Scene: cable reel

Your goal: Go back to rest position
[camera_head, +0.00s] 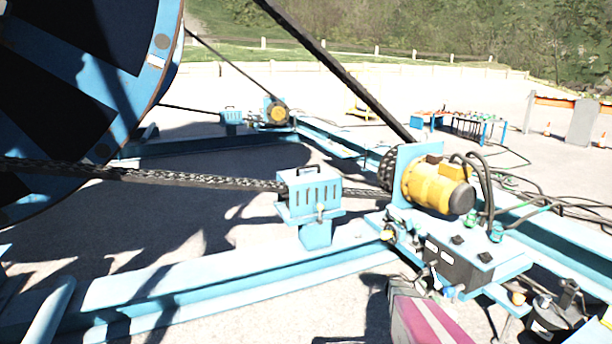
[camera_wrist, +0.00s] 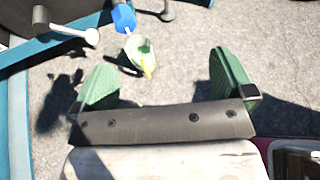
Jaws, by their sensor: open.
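My gripper (camera_wrist: 165,78) is in the wrist view. Its two green-padded fingers are spread wide apart with nothing between them. Beyond the fingertips there is grey ground, a small pale green and yellow item (camera_wrist: 140,52) and a blue piece (camera_wrist: 123,17). A dark housing with a white lever (camera_wrist: 75,30) is at the upper left, apart from the fingers. I cannot make out my gripper in the head view.
A blue steel frame (camera_head: 240,268) carries a yellow motor (camera_head: 435,186), a vented blue box (camera_head: 312,195) and chains (camera_head: 190,178). A large blue reel (camera_head: 95,120) stands at left. Hoses (camera_head: 530,180) run at right. A pink-striped object (camera_head: 425,318) is at the lower edge. Open ground lies behind.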

